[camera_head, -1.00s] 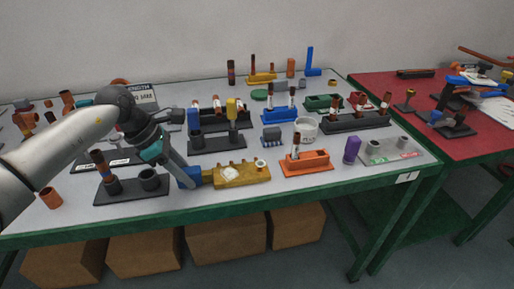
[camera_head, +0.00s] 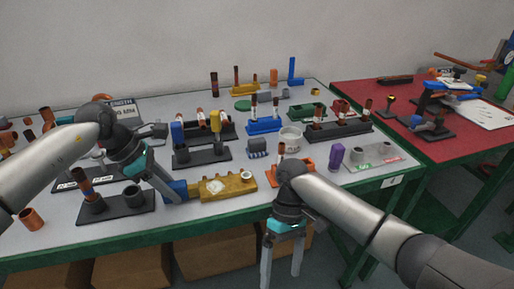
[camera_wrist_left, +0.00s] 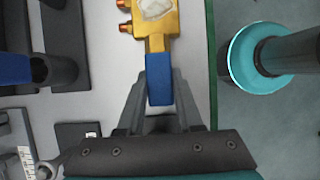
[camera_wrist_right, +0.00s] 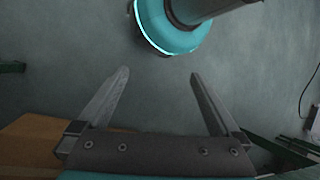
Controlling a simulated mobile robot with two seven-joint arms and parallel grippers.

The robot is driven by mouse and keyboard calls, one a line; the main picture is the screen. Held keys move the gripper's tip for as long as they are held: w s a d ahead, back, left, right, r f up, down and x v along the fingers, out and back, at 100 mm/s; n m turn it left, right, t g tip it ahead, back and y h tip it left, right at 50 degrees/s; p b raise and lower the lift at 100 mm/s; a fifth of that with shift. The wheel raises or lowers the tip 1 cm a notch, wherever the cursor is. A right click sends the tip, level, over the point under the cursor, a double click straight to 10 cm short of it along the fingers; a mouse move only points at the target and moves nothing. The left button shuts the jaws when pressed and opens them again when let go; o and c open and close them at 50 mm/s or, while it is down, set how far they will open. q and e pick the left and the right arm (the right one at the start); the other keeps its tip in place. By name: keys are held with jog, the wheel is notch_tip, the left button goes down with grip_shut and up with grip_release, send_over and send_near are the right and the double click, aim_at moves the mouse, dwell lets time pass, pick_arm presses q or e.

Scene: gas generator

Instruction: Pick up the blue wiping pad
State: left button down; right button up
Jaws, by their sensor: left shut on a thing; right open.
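My left gripper (camera_head: 174,194) is shut on the blue handle (camera_wrist_left: 159,80) of a yellow block-like tool (camera_head: 228,187), which lies at the front of the white-topped table. In the left wrist view the handle sits between the two fingers (camera_wrist_left: 158,100). My right gripper (camera_head: 281,272) is open and empty, pointing down in front of the table's front edge. I cannot tell for sure which thing is the wiping pad; a small ribbed blue-grey block (camera_head: 257,148) stands mid-table.
Black racks with tubes (camera_head: 202,155) stand behind the yellow tool. My right arm partly hides an orange holder (camera_head: 304,164). A white cup (camera_head: 291,138) and a purple piece (camera_head: 336,155) stand nearby. Cardboard boxes (camera_head: 215,250) lie below; a red table (camera_head: 400,100) adjoins at right.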

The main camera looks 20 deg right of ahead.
jog(key=w+a+r+n+t+y, duration=0.2)
jog(key=w+a+r+y, duration=0.15)
jog(key=a+r, duration=0.4)
jog(key=w+a+r+n+t+y, duration=0.1)
jog(key=w+a+r+y, duration=0.1)
jog(key=w+a+r, duration=0.4)
jog(key=w+d+r+m+t+h, duration=0.4)
jog(key=w+d+r+t, duration=0.6)
jog(key=w+r, duration=0.5)
jog(key=m+g+h, duration=0.3)
jog(key=h, duration=0.1)
send_near(257, 141)
jog(key=x, duration=0.5)
jog(key=shift+d+f, duration=0.15)
jog(key=shift+x, duration=3)
jog(key=shift+c, duration=0.2)
